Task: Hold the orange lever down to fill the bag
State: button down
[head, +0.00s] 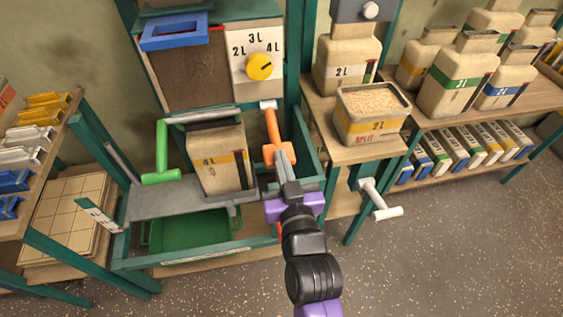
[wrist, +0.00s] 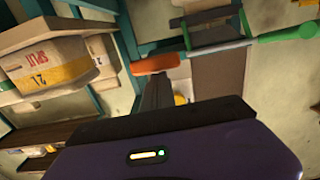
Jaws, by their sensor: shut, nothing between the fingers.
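The orange lever (head: 273,135) hangs from the frame to the right of the bag, with a crossbar at its lower end. Its orange bar also shows in the wrist view (wrist: 155,64). My gripper (head: 285,165) is shut and empty, its fingertips at or very near the lever's crossbar; contact is unclear. In the wrist view, my gripper (wrist: 156,90) points at the orange bar. A tan bag (head: 222,160) marked 4L with a yellow band stands upright on the grey shelf, its dark-rimmed top beneath the machine. What is inside it is hidden.
A green lever (head: 161,155) stands left of the bag. A yellow dial (head: 259,66) sits on a 2L, 3L, 4L panel. An open grain-filled bag (head: 372,112) marked 2L and SPLIT stands right. A white handle (head: 380,200) sticks out below it. Open floor lies at front right.

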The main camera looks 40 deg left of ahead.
notch_tip(320, 180, down, 8)
jog(key=w+a+t+y+b, duration=0.1)
jog(key=t+y+b, duration=0.1)
jog(key=b, duration=1.6)
jog(key=shift+a+r+y, duration=0.2)
jog(key=shift+y, duration=0.1)
jog(key=shift+f, duration=0.15)
dwell(2.5)
jog(key=s+d+r+b, duration=0.1)
jog(key=s+d+b, duration=0.1)
jog(key=s+d, duration=0.5)
jog(key=shift+s+d+t, duration=0.25)
jog(key=shift+d+t, duration=0.05)
jog(key=shift+d, duration=0.75)
dwell(0.5)
